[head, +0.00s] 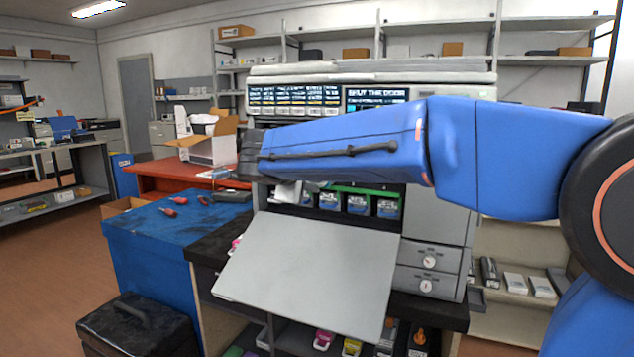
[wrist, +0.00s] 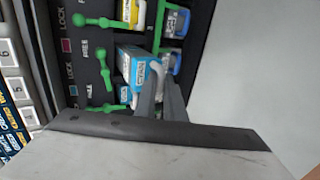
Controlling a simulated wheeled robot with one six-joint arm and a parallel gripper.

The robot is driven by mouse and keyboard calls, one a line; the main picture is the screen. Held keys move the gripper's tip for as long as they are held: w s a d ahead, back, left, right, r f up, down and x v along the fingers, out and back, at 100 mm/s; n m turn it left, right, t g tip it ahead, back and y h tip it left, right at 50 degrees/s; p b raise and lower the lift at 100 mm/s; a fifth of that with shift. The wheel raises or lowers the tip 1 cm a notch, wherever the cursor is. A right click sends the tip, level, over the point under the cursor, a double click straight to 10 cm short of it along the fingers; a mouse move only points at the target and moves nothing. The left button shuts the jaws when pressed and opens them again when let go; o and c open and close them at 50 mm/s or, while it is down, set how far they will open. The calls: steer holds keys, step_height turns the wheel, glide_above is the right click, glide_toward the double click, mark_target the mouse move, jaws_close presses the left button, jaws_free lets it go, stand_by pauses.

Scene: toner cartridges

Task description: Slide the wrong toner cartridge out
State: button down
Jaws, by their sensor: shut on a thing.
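My gripper (wrist: 160,97) is shut on the pale handle of a cyan cartridge (wrist: 138,66) in the wrist view. That cartridge stands out from the dark slot panel (wrist: 88,48) farther than its neighbours. A yellow cartridge (wrist: 131,11) and a blue-labelled cartridge (wrist: 174,24) sit in nearby slots. Green levers (wrist: 103,66) stand by the slots, with LOCK and FREE printed beside them. In the head view, the printer (head: 437,228) has several cartridges (head: 357,204) in a row under green parts. My arm hides much of its front, and I cannot make out the fingertips there.
The printer's grey door (head: 310,270) hangs open below the slots. The screen (head: 376,97) reads SHUT THE DOOR. A blue bench (head: 160,235) with red tools stands at left, a black case (head: 135,325) on the floor before it. Spare cartridges (head: 351,346) lie on a shelf below.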

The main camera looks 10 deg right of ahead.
steer(key=s+a, duration=0.6)
steer(key=s, duration=0.2)
steer(key=shift+s, duration=0.15)
stand_by(0.4)
steer(key=shift+r, duration=0.1)
steer(key=c, duration=1.8)
jaws_free()
steer(key=shift+o, duration=0.2)
steer(key=o, duration=0.4)
steer(key=v, duration=0.7)
